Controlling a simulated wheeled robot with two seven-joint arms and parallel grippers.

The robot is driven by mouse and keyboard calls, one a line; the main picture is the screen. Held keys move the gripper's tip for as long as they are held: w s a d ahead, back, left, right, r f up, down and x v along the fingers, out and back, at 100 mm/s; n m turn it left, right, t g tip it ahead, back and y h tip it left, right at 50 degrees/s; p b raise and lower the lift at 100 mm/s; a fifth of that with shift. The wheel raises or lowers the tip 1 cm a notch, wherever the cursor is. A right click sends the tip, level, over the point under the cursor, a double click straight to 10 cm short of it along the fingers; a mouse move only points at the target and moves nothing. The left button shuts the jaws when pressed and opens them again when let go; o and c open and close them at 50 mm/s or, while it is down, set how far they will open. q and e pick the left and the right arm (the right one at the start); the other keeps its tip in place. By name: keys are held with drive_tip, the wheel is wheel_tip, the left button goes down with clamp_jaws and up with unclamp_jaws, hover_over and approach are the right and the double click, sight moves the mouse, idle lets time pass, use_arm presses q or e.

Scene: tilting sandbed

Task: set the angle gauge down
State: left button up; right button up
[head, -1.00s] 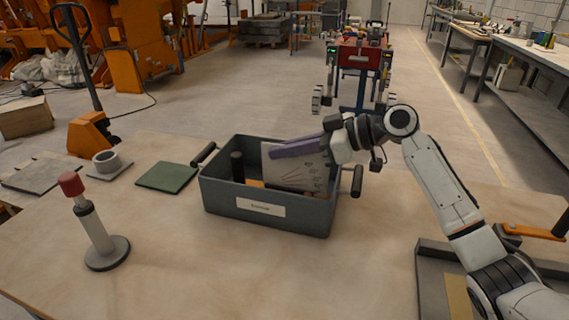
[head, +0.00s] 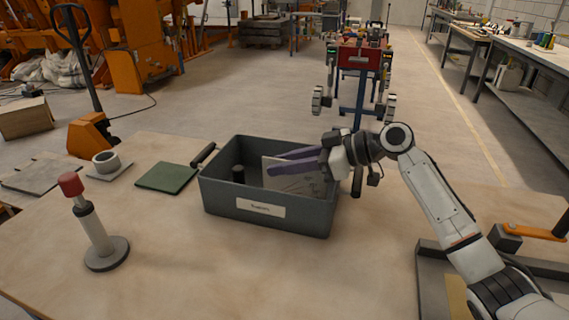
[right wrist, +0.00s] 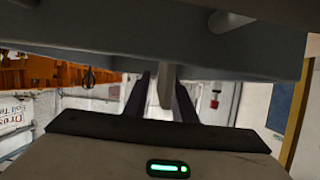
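The angle gauge (head: 292,180) is a pale plate with dark markings. It stands inside the grey labelled bin (head: 262,222) on the table, with its top edge near the rim. My right gripper (head: 274,163) reaches over the bin's right side. Its two purple fingers are spread apart at the gauge's top edge and partly cover it. In the right wrist view a pale edge (right wrist: 166,88), probably the gauge, shows between the dark fingers. My left gripper is not in view.
A green mat (head: 167,177), a grey ring (head: 106,161) and a red-topped post (head: 98,235) are to the left. An orange-handled clamp (head: 530,232) is at the right. The table's front middle is clear.

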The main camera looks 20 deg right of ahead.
drive_tip(key=v, duration=1.2)
drive_tip(key=shift+b, duration=0.35)
